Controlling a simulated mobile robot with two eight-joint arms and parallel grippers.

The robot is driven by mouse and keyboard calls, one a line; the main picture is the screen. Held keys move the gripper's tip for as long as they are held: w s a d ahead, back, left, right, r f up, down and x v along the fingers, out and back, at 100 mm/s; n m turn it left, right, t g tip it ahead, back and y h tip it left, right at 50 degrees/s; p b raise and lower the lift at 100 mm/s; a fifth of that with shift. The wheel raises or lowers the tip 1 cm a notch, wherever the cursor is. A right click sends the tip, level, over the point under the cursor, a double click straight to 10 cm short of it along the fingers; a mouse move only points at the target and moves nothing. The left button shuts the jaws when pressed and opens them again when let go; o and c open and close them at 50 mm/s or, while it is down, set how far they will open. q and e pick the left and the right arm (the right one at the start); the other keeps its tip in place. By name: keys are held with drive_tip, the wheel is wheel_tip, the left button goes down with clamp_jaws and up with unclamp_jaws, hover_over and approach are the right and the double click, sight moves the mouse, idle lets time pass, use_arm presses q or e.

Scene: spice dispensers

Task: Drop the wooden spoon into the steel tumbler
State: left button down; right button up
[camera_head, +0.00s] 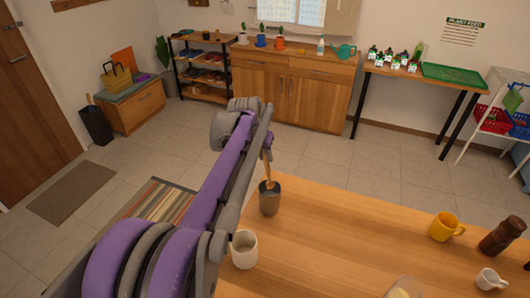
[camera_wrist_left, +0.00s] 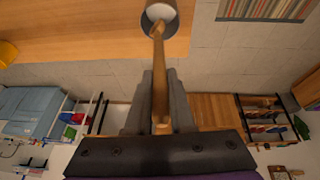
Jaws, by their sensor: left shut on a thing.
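The wooden spoon (camera_head: 267,172) hangs nearly upright below my left gripper (camera_head: 266,147). In the left wrist view my left gripper (camera_wrist_left: 160,100) is shut on the spoon (camera_wrist_left: 158,50), with its fingers on either side of the handle. The dark grey steel tumbler (camera_head: 269,202) stands upright near the table's far left edge. The spoon's lower end is at the tumbler's mouth and seems to reach inside; how deep I cannot tell. The tumbler also shows at the top of the left wrist view (camera_wrist_left: 173,25). My right gripper is not in view.
A white mug (camera_head: 244,250) stands on the table (camera_head: 340,235) in front of the tumbler, close to my arm. The table's middle is clear.

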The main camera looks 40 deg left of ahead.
use_arm(q)
wheel_tip(320, 180, down, 8)
drive_tip(key=b, duration=0.4)
drive_tip(key=shift+f, duration=0.25)
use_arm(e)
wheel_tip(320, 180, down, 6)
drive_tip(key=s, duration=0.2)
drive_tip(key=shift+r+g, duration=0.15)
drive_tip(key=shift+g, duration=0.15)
use_arm(q)
drive_tip(key=c, duration=0.7)
unclamp_jaws()
drive_tip(key=shift+r, duration=0.1)
drive_tip(key=a+v, duration=0.1)
drive_tip(key=v, duration=1)
drive_tip(key=s+d+f+m, duration=0.1)
drive_tip(key=s+d+f, duration=0.4)
drive_tip(key=d, duration=0.3)
drive_tip(key=s+d+f+m+p, duration=0.1)
drive_tip(key=s+d+f, duration=0.4)
drive_tip(key=s+d, duration=0.2)
drive_tip(key=s+d+f+m, duration=0.2)
drive_tip(key=s+d+f, duration=0.4)
drive_tip(key=d, duration=0.3)
drive_tip(key=shift+s+d+t+h, duration=0.15)
drive_tip(key=shift+d+t+h, duration=0.15)
drive_tip(key=shift+d+h, duration=0.1)
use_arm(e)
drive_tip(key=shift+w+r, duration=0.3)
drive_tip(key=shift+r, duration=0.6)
